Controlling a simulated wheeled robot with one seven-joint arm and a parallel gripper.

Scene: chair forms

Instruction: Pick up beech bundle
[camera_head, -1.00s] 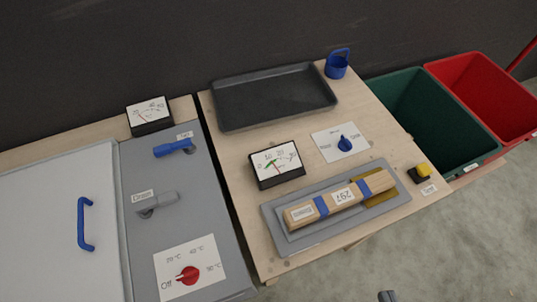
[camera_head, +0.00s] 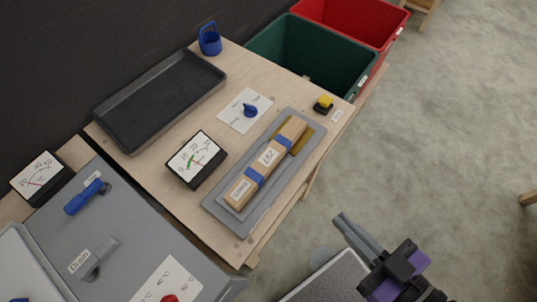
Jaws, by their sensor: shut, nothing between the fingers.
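The beech bundle (camera_head: 259,170) is a pale wooden bar with blue bands and white labels. It lies on the grey tray-like plate (camera_head: 222,211) on the wooden table, slanting from lower left to upper right. A brass-coloured part (camera_head: 301,139) shows beside its far right end. My gripper (camera_head: 343,222) is at the lower right, to the right of the table and well apart from the bundle. Its fingers are together and hold nothing.
A dial gauge (camera_head: 196,159), a blue knob on a white card (camera_head: 246,110) and a yellow-topped button (camera_head: 323,103) stand around the plate. A dark tray (camera_head: 160,100), blue cup (camera_head: 209,39), green bin (camera_head: 311,52) and red bin (camera_head: 360,22) lie behind. Open floor is at the right.

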